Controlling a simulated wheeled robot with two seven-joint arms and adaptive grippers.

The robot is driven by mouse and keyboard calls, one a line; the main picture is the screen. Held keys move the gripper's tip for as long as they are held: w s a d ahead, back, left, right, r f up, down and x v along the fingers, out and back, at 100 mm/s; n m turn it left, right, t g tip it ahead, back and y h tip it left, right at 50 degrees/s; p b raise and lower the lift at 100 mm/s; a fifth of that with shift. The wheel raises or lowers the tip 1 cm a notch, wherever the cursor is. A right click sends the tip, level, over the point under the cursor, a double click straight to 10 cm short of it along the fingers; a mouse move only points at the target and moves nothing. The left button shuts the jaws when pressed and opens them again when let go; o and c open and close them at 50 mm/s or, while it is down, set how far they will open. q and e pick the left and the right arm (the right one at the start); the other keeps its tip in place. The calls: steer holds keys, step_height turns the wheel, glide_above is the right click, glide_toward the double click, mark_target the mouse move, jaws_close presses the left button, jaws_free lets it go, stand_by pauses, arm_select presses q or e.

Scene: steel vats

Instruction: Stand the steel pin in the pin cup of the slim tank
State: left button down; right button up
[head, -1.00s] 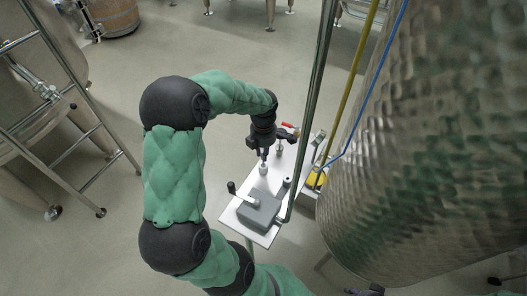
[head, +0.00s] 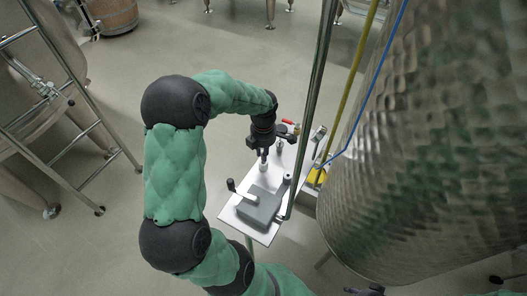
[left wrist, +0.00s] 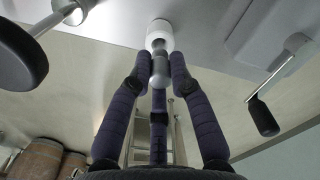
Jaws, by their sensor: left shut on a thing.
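My left gripper (head: 264,150) is shut on the steel pin (left wrist: 160,68), a short grey cylinder between its dark padded fingers in the left wrist view. The white round pin cup (left wrist: 159,34) stands on the pale shelf just beyond the pin. The pin's far end overlaps the cup's mouth in that view; I cannot tell whether it is inside. In the head view the cup (head: 263,168) shows small, right below the gripper.
The shelf (head: 245,232) carries a grey box with a crank (head: 258,205) close to the cup and a valve with a red handle (head: 289,123). A yellow item (head: 316,177) lies near the tank. Upright pipes (head: 318,100) rise beside the shelf. A ladder (head: 75,110) stands left.

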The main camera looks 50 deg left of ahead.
arm_select(q)
steer(key=shift+f+b, duration=0.55)
steer(key=shift+f, duration=0.2)
steer(key=c, duration=1.1)
jaws_free()
steer(key=shift+o, duration=0.2)
steer(key=shift+r, duration=0.15)
step_height(320, 180, up, 12)
steer(key=shift+f, duration=0.2)
